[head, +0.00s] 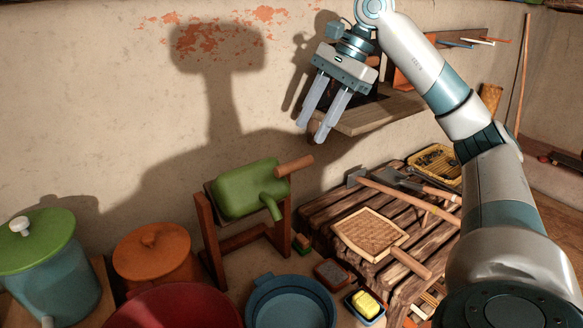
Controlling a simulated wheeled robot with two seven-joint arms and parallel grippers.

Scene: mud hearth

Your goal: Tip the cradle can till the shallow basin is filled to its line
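The green cradle can (238,193) sits in a brown wooden cradle (208,240) against the wall. Its wooden handle (295,166) sticks out to the upper right and its spout (271,207) points down to the right. A blue basin (262,287) stands on the floor in front of the cradle, cut off by the bottom edge; I cannot make out a fill line or any liquid level in it. My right gripper (313,130) hangs above and right of the handle, its fingers apart and nothing between them. My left gripper is not in view.
A red tub (175,303), an orange lidded pot (152,254) and a blue container with a green lid (40,262) stand left. A slatted wooden platform (318,208) with a woven tray (370,233) and tools lies right. A wall shelf (375,113) is behind my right gripper.

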